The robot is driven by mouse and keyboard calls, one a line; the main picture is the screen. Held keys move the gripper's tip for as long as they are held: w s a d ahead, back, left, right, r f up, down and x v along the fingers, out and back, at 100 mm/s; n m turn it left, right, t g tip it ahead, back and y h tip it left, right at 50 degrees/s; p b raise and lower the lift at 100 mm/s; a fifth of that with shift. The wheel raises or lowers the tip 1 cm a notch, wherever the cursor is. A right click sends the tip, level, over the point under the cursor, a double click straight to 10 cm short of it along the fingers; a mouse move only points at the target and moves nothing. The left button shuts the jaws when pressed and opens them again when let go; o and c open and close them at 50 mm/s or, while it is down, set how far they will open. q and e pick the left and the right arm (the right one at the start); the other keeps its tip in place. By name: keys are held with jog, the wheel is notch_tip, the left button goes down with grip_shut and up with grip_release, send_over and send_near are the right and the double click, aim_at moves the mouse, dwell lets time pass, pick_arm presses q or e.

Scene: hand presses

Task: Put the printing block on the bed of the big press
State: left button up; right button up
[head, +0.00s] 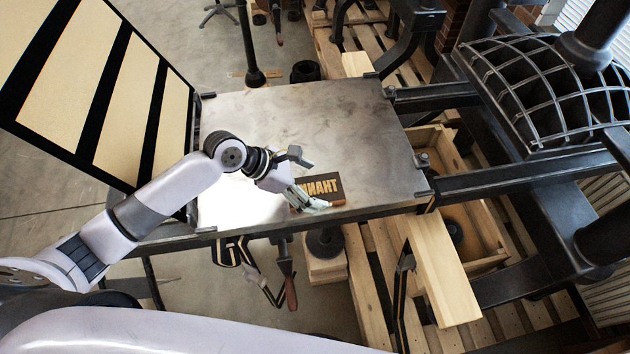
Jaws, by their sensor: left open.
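The printing block (326,188) is a small dark brown block with raised, mirror-reversed lettering on its face. It lies on the flat grey metal bed (330,120) of the big press, near the bed's front edge. My left gripper (306,179) is open just left of the block, over the bed. One finger is behind and left of the block, and the other reaches along its near side and hides part of it. I cannot tell whether a finger touches the block. My right gripper is not in view.
A hinged frame with black bars and cream panels (125,100) stands up along the bed's left side. The press's dark ribbed iron part (540,85) and rails are at the right. Wooden pallets and a pale plank (440,270) lie lower down. The bed's middle and back are clear.

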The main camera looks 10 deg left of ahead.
pick_arm(q)
jog(key=p+v, duration=0.6)
jog(key=v, duration=0.1)
jog(key=shift+a+r+p, duration=0.1)
jog(key=shift+r+p, duration=0.25)
jog(key=shift+r, duration=0.05)
jog(key=shift+v, duration=1.6)
jog(key=shift+f, duration=0.2)
